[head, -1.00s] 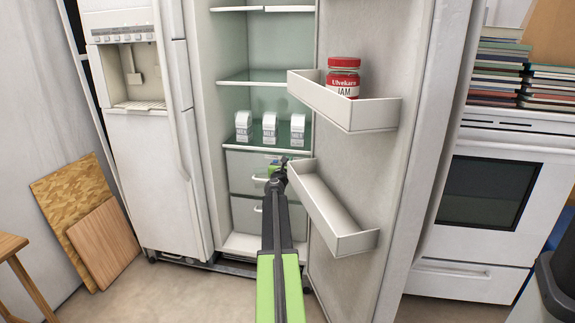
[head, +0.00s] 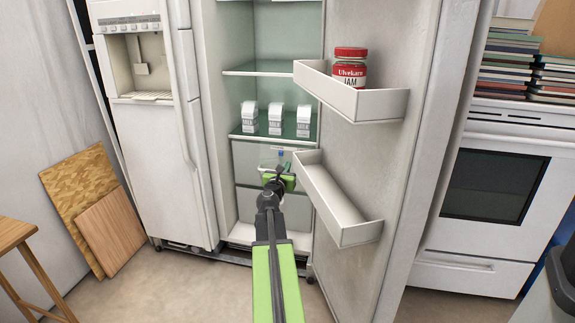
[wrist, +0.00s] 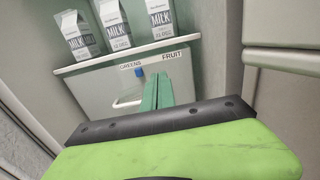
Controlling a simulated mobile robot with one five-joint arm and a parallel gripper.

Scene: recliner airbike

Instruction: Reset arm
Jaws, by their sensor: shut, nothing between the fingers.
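My gripper (head: 281,166) is at the open fridge, in front of its upper drawer (head: 248,160). In the wrist view its green fingers (wrist: 157,92) are together with nothing between them. They point toward the drawer front (wrist: 92,88), which is labelled GREENS and FRUIT. A small blue thing (wrist: 139,72) shows just left of the fingertips; I cannot tell what it is. My green and black arm reaches up from the bottom of the head view and hides part of the lower drawer.
Several milk cartons (head: 275,119) stand on the shelf above the drawer. The open door's lower bin (head: 338,203) is empty and close to the right of my gripper. A jam jar (head: 348,68) stands in the upper bin (head: 365,105). A white stove (head: 490,190) is at the right.

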